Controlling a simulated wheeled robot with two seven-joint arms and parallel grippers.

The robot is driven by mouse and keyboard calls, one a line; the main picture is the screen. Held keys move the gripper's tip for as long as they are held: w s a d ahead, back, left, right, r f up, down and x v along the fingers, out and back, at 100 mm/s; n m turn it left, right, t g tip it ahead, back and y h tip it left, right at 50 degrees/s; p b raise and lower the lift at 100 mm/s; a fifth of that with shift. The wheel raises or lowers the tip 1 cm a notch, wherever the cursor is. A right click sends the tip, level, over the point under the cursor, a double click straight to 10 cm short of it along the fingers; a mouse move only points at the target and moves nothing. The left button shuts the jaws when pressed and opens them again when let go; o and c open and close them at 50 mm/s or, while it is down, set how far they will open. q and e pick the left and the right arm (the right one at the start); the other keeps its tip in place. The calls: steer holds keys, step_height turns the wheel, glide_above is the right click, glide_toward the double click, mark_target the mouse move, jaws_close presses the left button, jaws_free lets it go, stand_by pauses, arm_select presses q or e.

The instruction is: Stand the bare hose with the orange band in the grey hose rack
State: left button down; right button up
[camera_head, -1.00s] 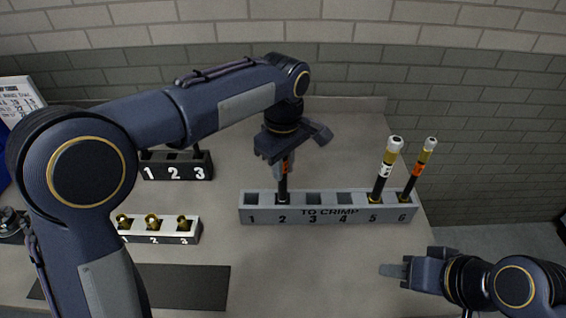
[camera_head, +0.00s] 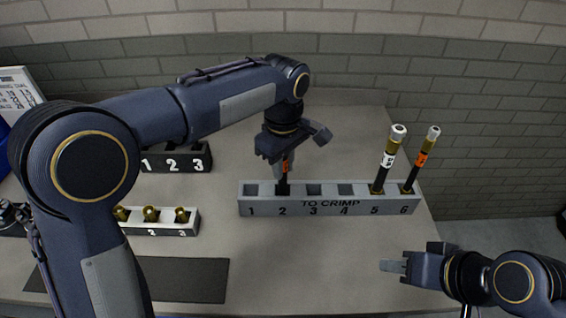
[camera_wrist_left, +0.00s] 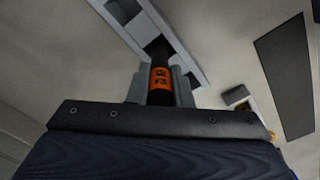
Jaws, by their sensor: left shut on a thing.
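The hose with the orange band (camera_wrist_left: 161,79) is black, and my left gripper (camera_wrist_left: 158,88) is shut on it in the left wrist view. In the head view, my left gripper (camera_head: 283,166) points down over the grey hose rack (camera_head: 330,208), marked TO CRIMP. The held hose (camera_head: 284,187) stands about upright with its lower end at slot 2. Whether it rests on the slot floor is hidden. Its top is hidden by the gripper. My right gripper (camera_head: 393,267) is at the lower right, away from the rack. Whether its fingers are apart is unclear.
A white-banded hose (camera_head: 387,161) stands in slot 5 and another orange-banded hose (camera_head: 425,160) in slot 6, both with fittings on top. A black numbered rack (camera_head: 178,160) and a white rack with brass fittings (camera_head: 160,222) stand left. A dark mat (camera_head: 190,279) lies in front.

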arm_select(q)
steer(key=c, duration=1.2)
jaws_free()
steer(key=shift+c, duration=0.2)
step_height(320, 180, up, 8)
steer(key=shift+f, duration=0.2)
steer(key=shift+r, duration=0.1)
